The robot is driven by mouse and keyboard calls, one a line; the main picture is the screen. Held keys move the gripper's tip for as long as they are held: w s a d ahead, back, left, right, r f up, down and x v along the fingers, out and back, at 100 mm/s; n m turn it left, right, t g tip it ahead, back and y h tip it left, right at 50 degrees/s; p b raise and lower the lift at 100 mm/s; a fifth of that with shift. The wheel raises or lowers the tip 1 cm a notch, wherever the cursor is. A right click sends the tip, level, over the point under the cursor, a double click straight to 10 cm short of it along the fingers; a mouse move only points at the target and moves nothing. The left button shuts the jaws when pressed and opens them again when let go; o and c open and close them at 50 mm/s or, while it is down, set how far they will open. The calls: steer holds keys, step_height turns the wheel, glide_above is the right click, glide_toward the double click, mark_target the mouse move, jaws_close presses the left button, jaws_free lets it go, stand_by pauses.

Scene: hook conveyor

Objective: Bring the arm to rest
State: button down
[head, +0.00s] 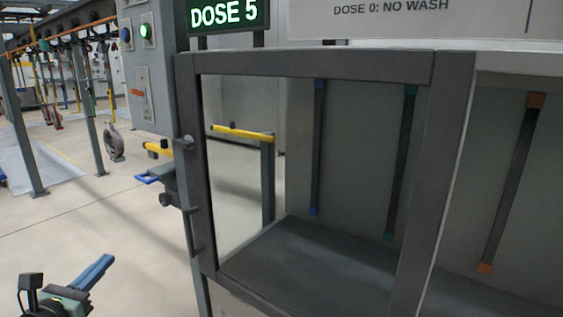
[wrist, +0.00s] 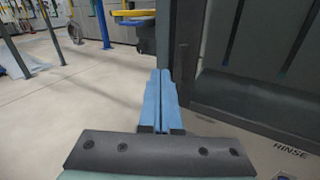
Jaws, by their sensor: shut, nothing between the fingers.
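My gripper (head: 93,273) shows at the lower left of the head view, with its blue fingers pointing up and to the right. In the wrist view its two blue fingers (wrist: 162,90) lie side by side against each other, shut and empty. It is over the open floor, to the left of the grey-framed cabinet (head: 190,215). The rest of my arm is mostly out of view.
The cabinet's dark frame (wrist: 182,45) stands close to the right of my fingers in the wrist view. A sign reads DOSE 5 (head: 224,15). A yellow-topped rail (head: 243,133) stands behind the cabinet. An overhead hook line (head: 60,48) runs at the left. The floor (head: 80,225) at left is clear.

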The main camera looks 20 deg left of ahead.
steer(key=w+d+r+m, duration=0.6)
steer(key=d+r+m, duration=0.1)
steer(key=r+m, duration=0.15)
steer(key=d+r+m+t+p, duration=0.2)
steer(key=d+r+m+t, duration=0.2)
steer(key=d+r+m, duration=1.5)
steer(key=s+d+r+m+t+h, duration=0.1)
steer(key=s+d+r+m+t, duration=0.2)
steer(key=s+d+r, duration=0.4)
steer(key=s+d+r+m+t+h, duration=0.2)
steer(key=s+d+r+m, duration=0.4)
steer(key=d, duration=0.8)
steer(key=s+r, duration=0.2)
steer(key=s, duration=0.2)
steer(key=shift+s+t, duration=0.15)
steer(key=shift+t, duration=0.25)
steer(key=shift+r, duration=0.1)
